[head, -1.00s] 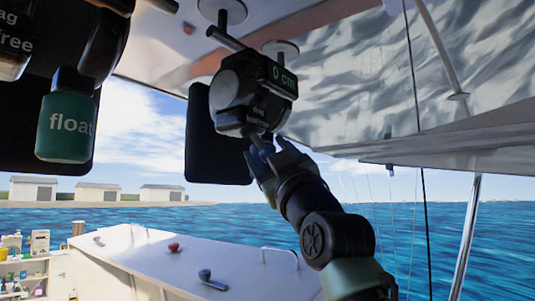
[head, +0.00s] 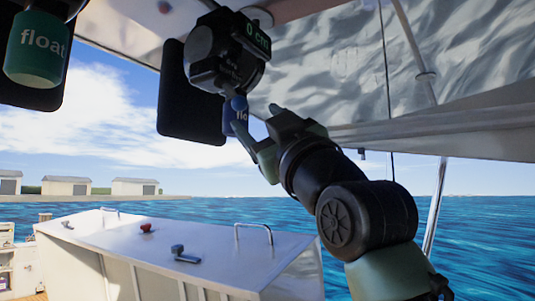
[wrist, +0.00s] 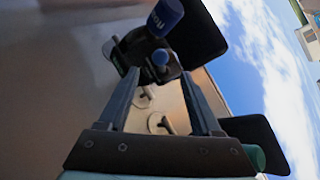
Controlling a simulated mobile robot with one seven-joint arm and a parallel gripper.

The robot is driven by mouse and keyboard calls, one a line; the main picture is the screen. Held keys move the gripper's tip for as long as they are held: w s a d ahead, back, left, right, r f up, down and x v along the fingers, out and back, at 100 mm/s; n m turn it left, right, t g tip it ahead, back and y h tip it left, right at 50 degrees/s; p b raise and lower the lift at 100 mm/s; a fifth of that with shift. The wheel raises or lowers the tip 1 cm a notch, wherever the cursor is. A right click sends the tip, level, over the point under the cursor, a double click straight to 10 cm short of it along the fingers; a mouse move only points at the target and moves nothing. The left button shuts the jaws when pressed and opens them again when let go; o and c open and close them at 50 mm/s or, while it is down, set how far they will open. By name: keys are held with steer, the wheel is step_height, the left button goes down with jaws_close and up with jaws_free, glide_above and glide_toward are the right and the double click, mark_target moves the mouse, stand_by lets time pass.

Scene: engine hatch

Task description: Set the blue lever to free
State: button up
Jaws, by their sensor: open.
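A black device (head: 214,54) with a green "0 cm" display hangs overhead. A blue ball knob (head: 238,103) shows at its lower edge, as on a lever; the lever's setting cannot be read. A blue cylinder (head: 240,122) lettered "flo…" hangs just behind the knob. My gripper (head: 254,117) is open and empty, just right of and below the device. In the wrist view the knob (wrist: 160,58) appears between the fingertips (wrist: 160,73), with the blue cylinder (wrist: 166,18) beyond it. Contact cannot be told.
A green "float" cylinder (head: 36,50) hangs at upper left. Dark panels (head: 190,110) hang beside the device. A dark line (head: 386,90) runs down at right.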

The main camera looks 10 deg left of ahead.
steer(key=shift+b+v, duration=0.6)
steer(key=shift+v, duration=0.85)
steer(key=s+d+f+m+t+h+b, duration=0.4)
steer(key=s+f+m+h, duration=0.3)
steer(key=s+f, duration=0.1)
steer(key=s+d+f+m+t+h+b, duration=0.3)
steer(key=s+f+m+h, duration=0.4)
steer(key=f, duration=0.4)
steer(key=shift+s+d+f+t+h+b, duration=0.35)
steer(key=shift+s+d+t+h, duration=0.25)
steer(key=shift+d, duration=0.45)
